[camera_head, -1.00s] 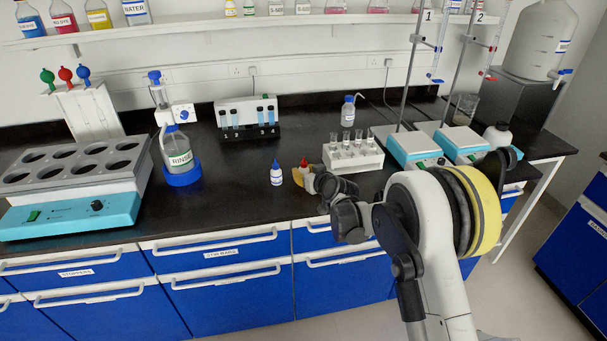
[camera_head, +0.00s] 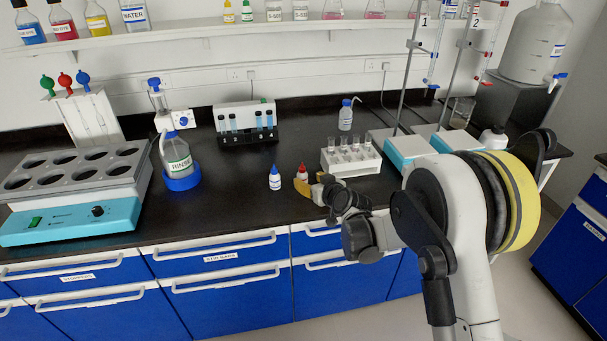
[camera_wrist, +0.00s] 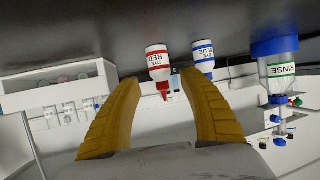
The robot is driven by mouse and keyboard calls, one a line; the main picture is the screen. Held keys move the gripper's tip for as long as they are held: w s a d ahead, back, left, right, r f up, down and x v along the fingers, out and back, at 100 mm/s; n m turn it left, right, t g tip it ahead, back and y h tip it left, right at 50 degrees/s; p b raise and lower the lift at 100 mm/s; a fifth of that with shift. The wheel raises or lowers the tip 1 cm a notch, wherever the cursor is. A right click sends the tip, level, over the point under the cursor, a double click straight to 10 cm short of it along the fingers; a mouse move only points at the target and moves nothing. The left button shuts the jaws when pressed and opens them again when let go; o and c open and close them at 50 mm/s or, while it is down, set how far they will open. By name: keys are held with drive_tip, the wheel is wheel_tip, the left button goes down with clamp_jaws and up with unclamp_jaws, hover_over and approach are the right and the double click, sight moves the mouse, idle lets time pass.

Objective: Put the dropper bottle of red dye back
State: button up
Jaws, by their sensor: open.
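The dropper bottle of red dye (camera_head: 302,175), white with a red cap, stands upright on the black bench. The blue dye bottle (camera_head: 275,180) stands just left of it. My gripper (camera_head: 318,191) is open and empty, low over the bench at the right of the red bottle, with its yellow fingers apart. The wrist view is upside down. There the red dye bottle (camera_wrist: 157,66) shows between the open fingers, beyond their tips, and the blue dye bottle (camera_wrist: 203,58) is to its right. I cannot tell whether a finger touches the red bottle.
A white rack (camera_head: 351,161) of small tubes stands close behind my gripper. The rinse bottle (camera_head: 178,160) in its blue base and a heating block (camera_head: 70,215) are at left. A cuvette stand (camera_head: 246,125) is behind. The bench left of the blue bottle is clear.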

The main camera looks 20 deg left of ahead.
drive_tip(key=p+v, duration=0.1)
drive_tip(key=v, duration=0.4)
drive_tip(key=shift+s+d, duration=0.15)
drive_tip(key=s+d+r+m+h, duration=0.2)
drive_tip(key=s+d+r, duration=0.4)
drive_tip(key=d, duration=0.4)
drive_tip(key=s+d+r+m+h, duration=0.1)
drive_tip(key=s+d+r+h, duration=0.15)
drive_tip(key=d+r, duration=0.7)
drive_tip(key=s+d+f+m+g+h, duration=0.1)
drive_tip(key=s+d+m+h, duration=0.1)
drive_tip(key=s+d, duration=0.8)
drive_tip(key=s+d+f+m+g+h, duration=0.1)
drive_tip(key=s+d+m+h, duration=0.2)
drive_tip(key=s+d, duration=0.7)
drive_tip(key=s, duration=0.4)
drive_tip(key=shift+s+m+g, duration=0.15)
drive_tip(key=shift+m+g, duration=0.15)
